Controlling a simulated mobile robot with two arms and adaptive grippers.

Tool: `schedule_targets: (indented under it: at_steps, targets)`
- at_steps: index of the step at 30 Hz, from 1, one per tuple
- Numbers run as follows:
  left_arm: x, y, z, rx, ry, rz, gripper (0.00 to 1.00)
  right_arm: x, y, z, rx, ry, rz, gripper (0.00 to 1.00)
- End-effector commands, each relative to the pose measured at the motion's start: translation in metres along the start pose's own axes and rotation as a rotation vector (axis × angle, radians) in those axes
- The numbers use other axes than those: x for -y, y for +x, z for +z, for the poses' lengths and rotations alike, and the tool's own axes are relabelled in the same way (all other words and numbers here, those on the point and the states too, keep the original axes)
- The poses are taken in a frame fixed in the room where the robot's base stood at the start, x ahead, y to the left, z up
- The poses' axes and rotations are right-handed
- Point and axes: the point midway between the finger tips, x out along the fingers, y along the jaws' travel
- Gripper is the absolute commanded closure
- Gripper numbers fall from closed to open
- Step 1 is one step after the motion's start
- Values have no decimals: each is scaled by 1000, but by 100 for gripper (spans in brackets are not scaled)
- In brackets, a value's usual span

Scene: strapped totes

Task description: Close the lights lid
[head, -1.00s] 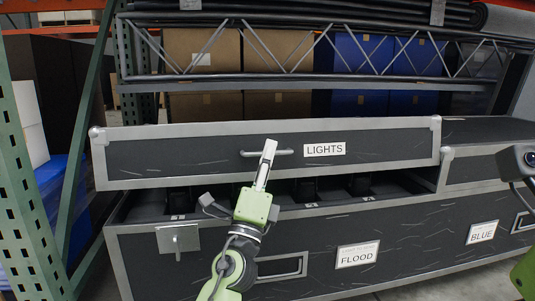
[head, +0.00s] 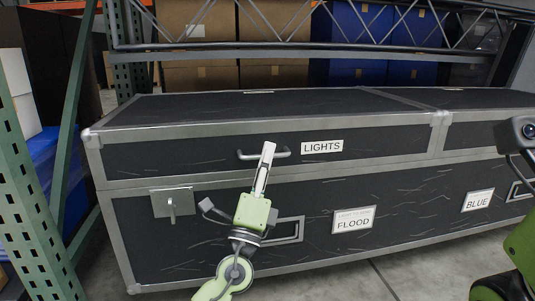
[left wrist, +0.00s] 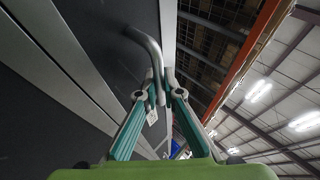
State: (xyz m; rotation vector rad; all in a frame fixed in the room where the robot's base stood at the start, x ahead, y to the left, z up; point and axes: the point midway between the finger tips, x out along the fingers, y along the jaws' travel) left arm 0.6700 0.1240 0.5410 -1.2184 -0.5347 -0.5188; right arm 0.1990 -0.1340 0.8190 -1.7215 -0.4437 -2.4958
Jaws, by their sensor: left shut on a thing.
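The lights lid (head: 190,150) is the long dark lid with grey metal edges and a white "LIGHTS" label. It lies level on the left half of the big case (head: 300,203), and I see no gap along the front seam. My left gripper (head: 267,149) is shut on the metal bar handle (head: 284,154) on the lid's front face. In the left wrist view, the gripper's teal fingers (left wrist: 162,92) close on the bent handle (left wrist: 150,48). My right gripper's fingers are not in view; only parts of my right arm show at the right edge.
A latch plate (head: 173,203) and "FLOOD" (head: 353,220) and "BLUE" (head: 478,201) labels are on the case front. A green rack upright (head: 30,210) stands close at left. Shelves with brown and blue boxes (head: 360,28) stand behind. Grey floor (head: 420,275) is clear in front.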

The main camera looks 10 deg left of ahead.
Motion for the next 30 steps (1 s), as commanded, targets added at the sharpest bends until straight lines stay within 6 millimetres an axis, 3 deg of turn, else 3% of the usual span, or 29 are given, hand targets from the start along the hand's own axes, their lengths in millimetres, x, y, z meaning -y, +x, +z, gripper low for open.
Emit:
schedule_targets:
  at_steps: [1,6,9,20,23,30]
  targets:
    - [-8,-6,-10,-21,-4,15,100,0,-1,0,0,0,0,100]
    - [-8,-7,-10,-22,-4,16,100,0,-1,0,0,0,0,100]
    - [-8,-7,-10,-21,-3,16,75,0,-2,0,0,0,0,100]
    - [-5,-8,-5,-10,0,10,75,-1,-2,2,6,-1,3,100]
    - [-5,-20,-6,-11,0,10,75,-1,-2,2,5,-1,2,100]
    - [-5,-71,-7,-16,0,12,75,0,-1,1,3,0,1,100]
